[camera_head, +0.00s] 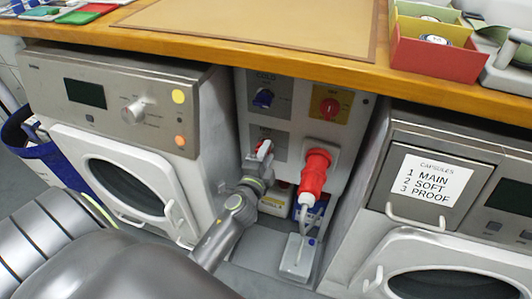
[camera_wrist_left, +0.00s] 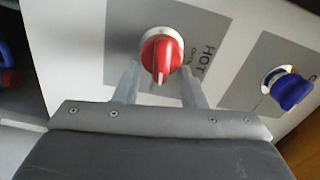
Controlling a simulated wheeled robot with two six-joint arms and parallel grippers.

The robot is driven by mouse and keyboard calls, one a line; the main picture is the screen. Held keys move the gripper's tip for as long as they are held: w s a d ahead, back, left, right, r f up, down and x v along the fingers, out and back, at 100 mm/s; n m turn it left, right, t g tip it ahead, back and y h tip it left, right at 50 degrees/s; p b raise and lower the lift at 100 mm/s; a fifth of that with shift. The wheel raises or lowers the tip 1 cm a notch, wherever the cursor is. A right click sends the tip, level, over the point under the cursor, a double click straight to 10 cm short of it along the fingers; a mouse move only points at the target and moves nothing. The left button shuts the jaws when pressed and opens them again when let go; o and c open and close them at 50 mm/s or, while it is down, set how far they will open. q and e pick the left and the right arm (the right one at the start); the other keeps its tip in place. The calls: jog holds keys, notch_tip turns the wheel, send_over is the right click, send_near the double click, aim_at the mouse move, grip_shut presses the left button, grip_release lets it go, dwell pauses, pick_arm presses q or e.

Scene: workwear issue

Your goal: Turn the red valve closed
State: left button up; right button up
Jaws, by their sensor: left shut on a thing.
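The red valve (camera_wrist_left: 161,57) sits on a grey plate marked HOT in the left wrist view. Its handle stands between the two fingers of my left gripper (camera_wrist_left: 160,80). In the head view the red valve (camera_head: 265,147) shows only in part, low on the panel between the two machines, with my left gripper (camera_head: 257,165) in front of it. The left gripper is shut on the valve's handle. My right gripper is not in view.
A blue COLD valve (camera_head: 263,98) sits just above, with a red switch (camera_head: 330,107) on yellow to its right. A red plug (camera_head: 314,172) with a cable sticks out close to my gripper's right. The wooden counter (camera_head: 200,42) overhangs the panel.

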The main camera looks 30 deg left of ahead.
pick_arm(q)
jog(key=shift+f+m, duration=0.25)
jog(key=shift+m, duration=0.65)
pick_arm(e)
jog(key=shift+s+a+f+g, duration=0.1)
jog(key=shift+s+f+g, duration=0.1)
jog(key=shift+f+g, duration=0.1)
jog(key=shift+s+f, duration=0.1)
pick_arm(q)
jog(key=o, duration=1)
jog(key=shift+c, duration=0.2)
